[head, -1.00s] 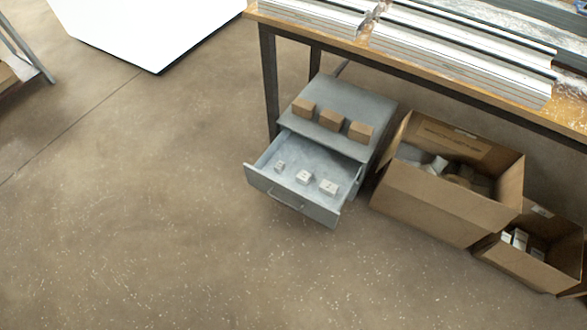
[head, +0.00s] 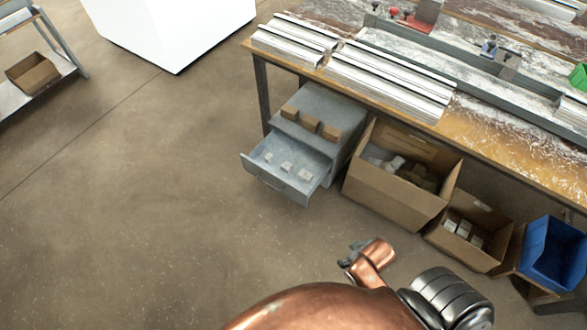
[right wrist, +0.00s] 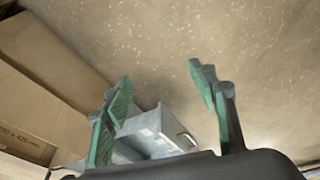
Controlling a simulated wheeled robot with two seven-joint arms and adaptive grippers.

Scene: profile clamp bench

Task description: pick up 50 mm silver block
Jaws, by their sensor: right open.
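Three small silver blocks lie in a row in the open drawer (head: 262,175) of a grey cabinet (head: 345,110) in the head view: a left one (head: 268,157), a middle one (head: 286,166) and a right one (head: 304,174). They differ in size, but I cannot read which is 50 mm. My right gripper (head: 350,258) is in front of the drawer, apart from it, below and right in the picture. In the right wrist view its green-padded fingers (right wrist: 162,80) are spread and empty; the drawer (right wrist: 165,130) shows between them. My left gripper is not in view.
Several brown blocks (head: 309,124) sit on the cabinet top. An open carton (head: 395,195) stands right of the cabinet, with a smaller carton (head: 465,250) and a blue bin (head: 552,255) beyond. The workbench (head: 490,135) overhangs the cabinet. Floor left of the drawer is clear.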

